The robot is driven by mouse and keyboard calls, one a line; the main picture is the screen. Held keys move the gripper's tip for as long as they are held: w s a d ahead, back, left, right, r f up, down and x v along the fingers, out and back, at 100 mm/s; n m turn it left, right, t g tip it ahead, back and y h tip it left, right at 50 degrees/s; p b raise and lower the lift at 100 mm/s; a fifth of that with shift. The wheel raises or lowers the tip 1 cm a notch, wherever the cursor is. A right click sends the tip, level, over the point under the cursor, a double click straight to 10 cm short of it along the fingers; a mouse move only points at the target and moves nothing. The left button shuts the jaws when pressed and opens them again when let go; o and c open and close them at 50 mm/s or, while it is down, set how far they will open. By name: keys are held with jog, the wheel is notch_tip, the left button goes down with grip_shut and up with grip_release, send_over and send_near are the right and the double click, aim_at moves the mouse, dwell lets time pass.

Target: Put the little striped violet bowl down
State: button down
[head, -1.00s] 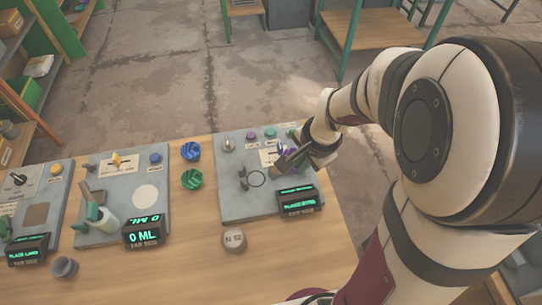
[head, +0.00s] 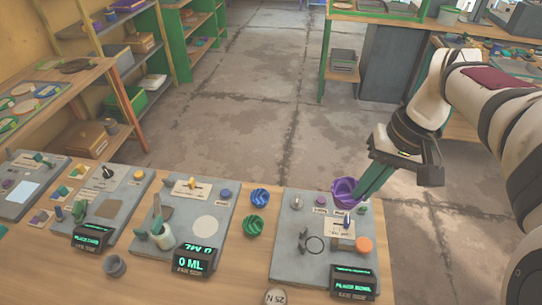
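The little striped violet bowl (head: 343,192) is at the fingertips of my gripper (head: 359,190) in the head view. The green fingers look closed on the bowl's right side. The bowl appears to be in the air above the far right part of the grey press plate (head: 288,262); its exact height is hard to judge. The fingers partly hide the bowl's right side.
A blue striped bowl (head: 260,199) and a green striped bowl (head: 254,226) stand left of the press plate. An orange disc (head: 363,244), knobs and a small post stand on the plate. A "25 N" weight (head: 275,297) lies in front. Another station (head: 143,216) is further left.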

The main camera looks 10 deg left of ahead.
jog(key=shift+f, duration=0.1)
jog(key=a+f+n, duration=0.1)
jog(key=a+f, duration=0.5)
jog(key=f, duration=0.1)
jog(key=s+a+f+n, duration=0.1)
jog(key=a+f+n, duration=0.1)
jog(key=a+f, duration=0.4)
jog(key=s+a+f+n+g, duration=0.1)
jog(key=a+f, duration=0.6)
jog(key=f, duration=0.2)
jog(key=shift+f+n, duration=0.3)
jog(key=x, duration=0.4)
jog(key=shift+w, duration=0.15)
jog(key=shift+f, duration=0.25)
jog(key=c, duration=1.5)
grip_release()
jog(key=shift+f, duration=0.15)
jog(key=o, duration=0.4)
